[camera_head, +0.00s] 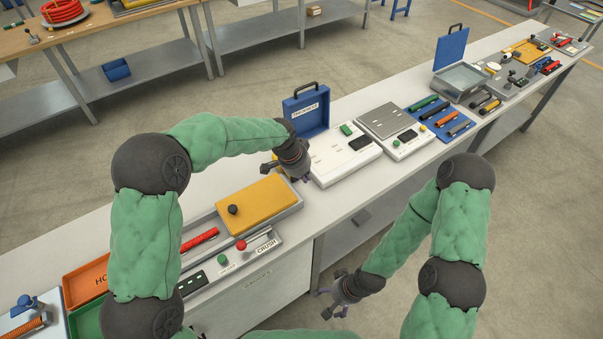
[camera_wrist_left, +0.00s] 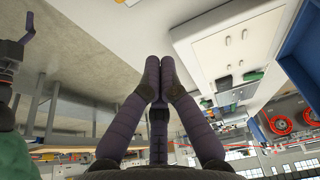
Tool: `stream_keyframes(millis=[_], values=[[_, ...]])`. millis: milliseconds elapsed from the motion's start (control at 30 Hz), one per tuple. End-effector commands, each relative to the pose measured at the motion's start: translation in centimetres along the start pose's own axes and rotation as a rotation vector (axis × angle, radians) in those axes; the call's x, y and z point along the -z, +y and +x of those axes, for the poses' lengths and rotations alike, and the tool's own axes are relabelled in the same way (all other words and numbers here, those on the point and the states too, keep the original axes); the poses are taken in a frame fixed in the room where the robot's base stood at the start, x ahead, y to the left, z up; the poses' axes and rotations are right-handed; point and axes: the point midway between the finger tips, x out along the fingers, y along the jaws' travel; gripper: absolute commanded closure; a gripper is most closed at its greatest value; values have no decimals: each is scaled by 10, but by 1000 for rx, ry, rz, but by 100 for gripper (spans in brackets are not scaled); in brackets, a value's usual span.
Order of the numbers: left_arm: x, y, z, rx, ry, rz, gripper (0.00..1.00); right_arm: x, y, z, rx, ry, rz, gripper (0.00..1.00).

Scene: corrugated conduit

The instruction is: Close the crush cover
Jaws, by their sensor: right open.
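The crush station, labelled CRUSH (camera_head: 266,247), is on the near part of the long bench in the head view. A yellow plate with a black knob (camera_head: 233,209), which looks like its cover (camera_head: 268,195), lies flat at the right end of a grey frame. The frame's left part is uncovered, with a red ribbed piece (camera_head: 203,239) showing. My left gripper (camera_head: 302,178) is above the bench, beyond the plate's far right corner. In the left wrist view its fingertips (camera_wrist_left: 159,64) meet with nothing between them. My right gripper (camera_head: 340,303) is open and empty, low in front of the bench.
A red-knobbed lever (camera_head: 241,245) and a green button (camera_head: 222,260) stand in front of the plate. An orange bin (camera_head: 86,282) is at left. A white thickness station with a raised blue lid (camera_head: 309,112) stands to the right of the plate, close to my left gripper.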

Motion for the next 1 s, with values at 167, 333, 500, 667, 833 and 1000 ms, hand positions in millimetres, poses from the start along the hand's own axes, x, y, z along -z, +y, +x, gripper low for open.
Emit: stream_keyframes(millis=[167, 333, 500, 667, 833, 1000], values=[[-1, 0, 34, -1, -2, -1, 100, 1, 2, 7, 0, 1, 0, 15], [-1, 0, 59, -1, -2, -1, 100, 1, 4, 11, 0, 1, 0, 15], [-16, -2, 57, 2, 1, -4, 100, 1, 5, 13, 0, 1, 0, 15], [-30, -1, 52, 1, 0, -2, 100, 1, 5, 15, 0, 1, 0, 15], [-38, -1, 50, 1, 1, -2, 100, 1, 6, 15, 0, 1, 0, 15], [-38, -1, 49, 1, 1, -2, 100, 1, 5, 15, 0, 1, 0, 15]])
